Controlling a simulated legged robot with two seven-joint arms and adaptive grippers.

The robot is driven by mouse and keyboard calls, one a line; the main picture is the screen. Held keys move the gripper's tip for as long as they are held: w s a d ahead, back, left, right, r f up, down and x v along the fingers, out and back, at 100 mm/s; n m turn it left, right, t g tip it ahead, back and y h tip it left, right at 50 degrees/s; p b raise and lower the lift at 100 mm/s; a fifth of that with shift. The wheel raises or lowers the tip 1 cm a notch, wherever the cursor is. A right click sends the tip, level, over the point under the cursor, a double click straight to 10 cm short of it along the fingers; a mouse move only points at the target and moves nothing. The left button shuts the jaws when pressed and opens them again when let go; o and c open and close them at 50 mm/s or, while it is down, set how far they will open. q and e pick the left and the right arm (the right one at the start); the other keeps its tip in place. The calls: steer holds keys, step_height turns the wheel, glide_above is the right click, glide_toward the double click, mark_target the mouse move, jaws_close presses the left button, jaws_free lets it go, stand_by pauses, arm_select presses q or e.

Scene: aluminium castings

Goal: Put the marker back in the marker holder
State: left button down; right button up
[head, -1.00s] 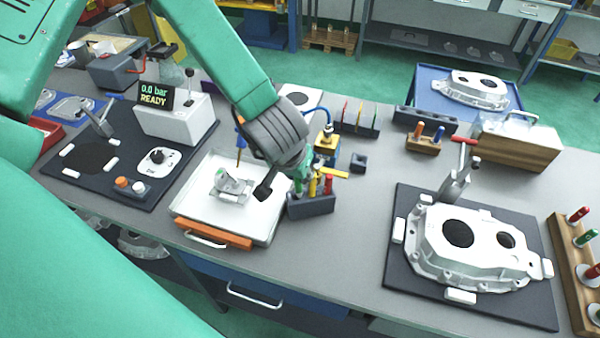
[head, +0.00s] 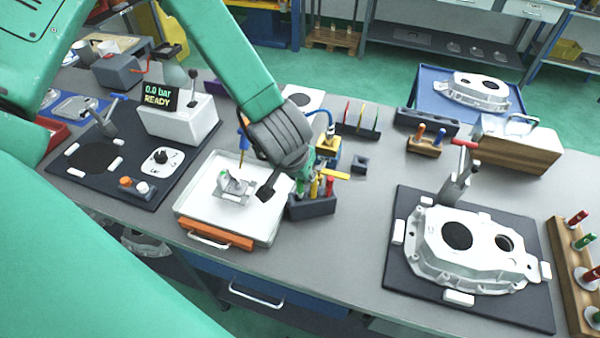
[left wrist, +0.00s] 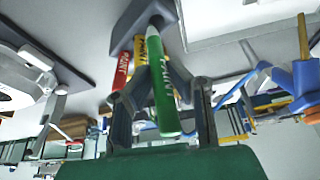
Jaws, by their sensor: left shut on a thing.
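The marker holder (head: 312,206) is a dark grey block on the bench, just right of the white tray. A yellow marker (head: 314,187) and a red marker (head: 329,186) stand in it. My left gripper (head: 301,180) is just above the holder's left part, shut on the green paint marker (left wrist: 163,92). In the left wrist view, the marker's pale tip end points to the holder (left wrist: 130,22), beside the yellow marker (left wrist: 141,50) and red marker (left wrist: 122,68). I cannot tell whether the tip touches or enters the holder. My right gripper is out of view.
The white tray (head: 262,232) with a small casting (head: 233,187) lies close on the left. A blue-and-yellow device (head: 328,146) stands close behind the holder. A large casting (head: 470,250) lies on a dark mat at right. Bench between holder and mat is clear.

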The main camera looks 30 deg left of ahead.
arm_select(q)
steer(key=shift+d+r, duration=0.2)
steer(key=shift+d, duration=0.2)
steer(key=shift+d+r+y+p, duration=0.1)
steer(key=shift+d+y+p, duration=0.05)
steer(key=shift+y+p, duration=0.3)
steer(key=shift+a, duration=0.45)
steer(key=shift+a+f, duration=0.2)
steer(key=shift+a, duration=0.2)
steer(key=shift+d+r, duration=0.15)
steer(key=shift+d, duration=0.9)
steer(key=shift+a, duration=0.8)
steer(key=shift+d, duration=0.55)
steer(key=shift+a+f, duration=0.6)
steer(key=shift+f, duration=0.1)
steer(key=shift+d+f+b, duration=0.4)
steer(key=shift+d+b, duration=0.05)
steer(key=shift+f, duration=0.15)
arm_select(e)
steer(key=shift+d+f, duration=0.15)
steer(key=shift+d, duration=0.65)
arm_select(q)
steer(key=shift+f, duration=0.1)
